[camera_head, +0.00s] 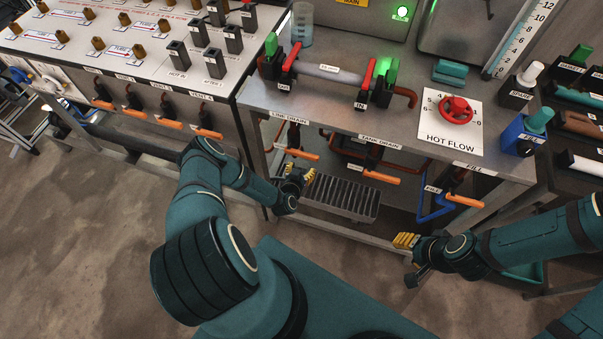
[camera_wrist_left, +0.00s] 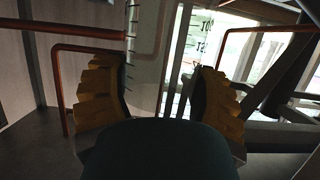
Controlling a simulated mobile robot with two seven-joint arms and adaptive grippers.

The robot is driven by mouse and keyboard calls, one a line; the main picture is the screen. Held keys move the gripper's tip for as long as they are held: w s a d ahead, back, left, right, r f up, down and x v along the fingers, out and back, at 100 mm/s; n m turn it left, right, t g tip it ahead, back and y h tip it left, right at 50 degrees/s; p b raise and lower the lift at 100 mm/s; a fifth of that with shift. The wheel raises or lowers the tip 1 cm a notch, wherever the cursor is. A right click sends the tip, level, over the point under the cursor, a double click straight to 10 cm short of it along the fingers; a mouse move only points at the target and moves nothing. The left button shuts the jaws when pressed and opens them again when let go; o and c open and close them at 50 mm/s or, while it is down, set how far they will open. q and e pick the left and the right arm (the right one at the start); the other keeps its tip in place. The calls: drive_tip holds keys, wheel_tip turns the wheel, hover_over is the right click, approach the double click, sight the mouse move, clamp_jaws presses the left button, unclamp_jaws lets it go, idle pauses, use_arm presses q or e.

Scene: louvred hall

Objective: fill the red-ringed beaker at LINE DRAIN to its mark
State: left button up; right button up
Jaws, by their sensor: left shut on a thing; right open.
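My left gripper (camera_head: 308,174) is low under the bench front, just below the orange LINE DRAIN lever (camera_head: 302,154). In the left wrist view its yellow fingers (camera_wrist_left: 160,95) stand either side of a clear beaker (camera_wrist_left: 146,50) with tick marks and are shut on it. I cannot make out a red ring or any water level in it. In the head view the held beaker is too hidden to tell. The LINE DRAIN label (camera_head: 288,117) is on the bench edge above. My right gripper (camera_head: 403,240) is open and empty before the bench, at the right.
Another clear vessel (camera_head: 302,25) stands on the bench top at the back. A dark slatted grate (camera_head: 342,197) lies below the drains. The TANK DRAIN lever (camera_head: 365,174) and FILL lever (camera_head: 464,200) stick out at the front. Copper pipes run close to my left gripper.

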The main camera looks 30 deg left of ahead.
use_arm(q)
drive_tip(key=shift+f, duration=0.2)
drive_tip(key=shift+f, duration=0.2)
drive_tip(key=o, duration=1.2)
drive_tip(key=shift+o, duration=0.2)
drive_tip(key=shift+r, duration=0.1)
drive_tip(key=shift+r, duration=0.2)
drive_tip(key=p+v, duration=0.3)
drive_tip(key=v, duration=0.9)
drive_tip(key=shift+f, duration=0.15)
